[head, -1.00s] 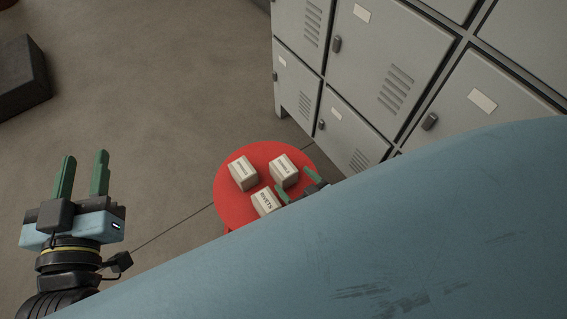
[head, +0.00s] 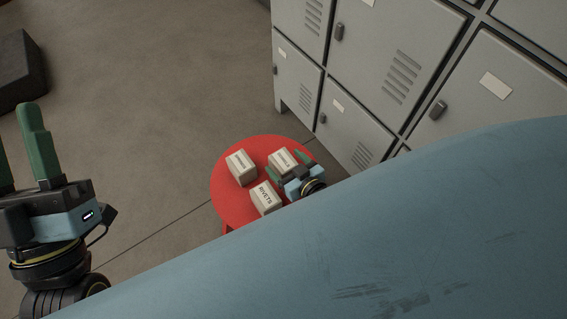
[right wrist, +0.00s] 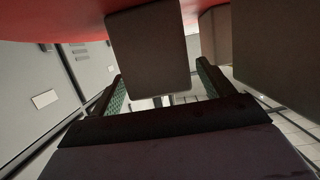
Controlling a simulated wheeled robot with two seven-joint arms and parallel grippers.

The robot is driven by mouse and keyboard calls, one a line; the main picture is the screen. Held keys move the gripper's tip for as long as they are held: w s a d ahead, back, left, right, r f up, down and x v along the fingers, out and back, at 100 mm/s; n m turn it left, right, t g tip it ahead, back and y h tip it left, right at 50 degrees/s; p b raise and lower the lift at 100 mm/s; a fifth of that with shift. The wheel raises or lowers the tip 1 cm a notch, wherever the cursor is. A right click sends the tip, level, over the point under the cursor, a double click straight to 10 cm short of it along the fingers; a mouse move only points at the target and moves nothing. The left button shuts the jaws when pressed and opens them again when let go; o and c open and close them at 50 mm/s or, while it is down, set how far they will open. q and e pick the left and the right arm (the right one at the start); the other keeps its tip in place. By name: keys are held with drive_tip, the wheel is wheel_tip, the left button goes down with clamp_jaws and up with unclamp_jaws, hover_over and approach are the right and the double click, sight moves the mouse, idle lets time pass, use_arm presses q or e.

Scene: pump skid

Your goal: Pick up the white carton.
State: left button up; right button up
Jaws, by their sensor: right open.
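Three whitish cartons stand on a round red stool (head: 228,206) in the head view: one at the back right (head: 281,158), one at the left (head: 240,168), and one at the front labelled RIVETS (head: 264,198). My right gripper (head: 286,163) is open, with its green fingers at either side of the back-right carton. In the right wrist view, which looks upside down, a carton (right wrist: 148,50) in shadow lies ahead between the open fingers. I cannot tell whether they touch it. My left gripper (head: 16,140) is open and empty at the left edge, partly cut off.
Grey lockers (head: 385,60) stand behind and right of the stool. A dark block (head: 20,72) lies on the floor at the upper left. Another carton (right wrist: 275,50) is close on the right in the right wrist view. Open floor lies left of the stool.

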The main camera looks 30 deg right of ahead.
drive_tip(key=shift+x, duration=0.75)
drive_tip(key=c, duration=1.1)
drive_tip(key=shift+r, duration=0.1)
drive_tip(key=shift+c, duration=0.5)
drive_tip(key=shift+r, duration=0.1)
